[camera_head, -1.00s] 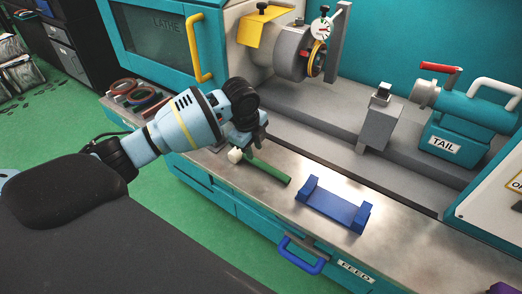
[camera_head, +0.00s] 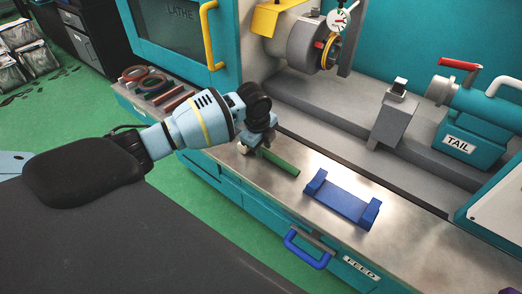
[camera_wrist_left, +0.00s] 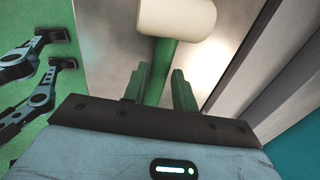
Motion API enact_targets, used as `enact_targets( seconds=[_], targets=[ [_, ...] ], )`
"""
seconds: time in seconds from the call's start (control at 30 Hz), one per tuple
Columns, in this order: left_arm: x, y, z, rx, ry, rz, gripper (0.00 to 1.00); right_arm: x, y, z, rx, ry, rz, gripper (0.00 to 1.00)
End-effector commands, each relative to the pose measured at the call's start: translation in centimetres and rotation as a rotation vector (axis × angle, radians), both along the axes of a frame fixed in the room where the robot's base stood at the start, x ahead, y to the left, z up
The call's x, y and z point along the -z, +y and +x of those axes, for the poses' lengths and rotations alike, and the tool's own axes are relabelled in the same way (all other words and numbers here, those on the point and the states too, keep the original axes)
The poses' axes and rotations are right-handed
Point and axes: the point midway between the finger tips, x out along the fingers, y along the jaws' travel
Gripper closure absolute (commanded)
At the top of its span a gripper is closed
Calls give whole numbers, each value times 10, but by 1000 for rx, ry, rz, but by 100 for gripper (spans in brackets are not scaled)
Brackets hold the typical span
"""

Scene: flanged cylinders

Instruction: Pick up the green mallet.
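The green mallet lies on the lathe's metal front ledge, its green handle (camera_head: 280,164) pointing to the lower right in the head view. Its pale head (camera_head: 243,148) is partly hidden by my left gripper (camera_head: 262,147), which is down at the mallet near the head. In the left wrist view the cream head (camera_wrist_left: 177,18) is beyond the fingertips. The handle (camera_wrist_left: 160,62) runs back between the two fingers of my left gripper (camera_wrist_left: 162,75). The fingers look apart, with a gap showing on the right of the handle.
A blue cradle (camera_head: 342,202) stands on the ledge right of the handle. Rings and rods (camera_head: 155,88) lie on the ledge at the left. The lathe's grey bed (camera_head: 325,115) rises behind. A blue drawer handle (camera_head: 305,252) sticks out in front.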

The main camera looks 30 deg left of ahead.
Motion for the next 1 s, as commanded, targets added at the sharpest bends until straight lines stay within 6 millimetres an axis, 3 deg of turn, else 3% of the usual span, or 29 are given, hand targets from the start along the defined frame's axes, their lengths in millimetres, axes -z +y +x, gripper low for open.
enact_targets(
  seconds=[0.13,0.4,0.63,1.0],
  targets=[
    [16,-2,2,2,2,-1,72,3,0,-2,0,5,0,64],
    [18,-1,3,2,0,-2,72,3,1,-1,4,5,2,64],
    [18,-1,3,2,0,-2,100,2,2,-1,9,5,6,64],
    [14,-1,4,1,-3,-2,100,2,2,-1,8,4,5,64]
  ],
)
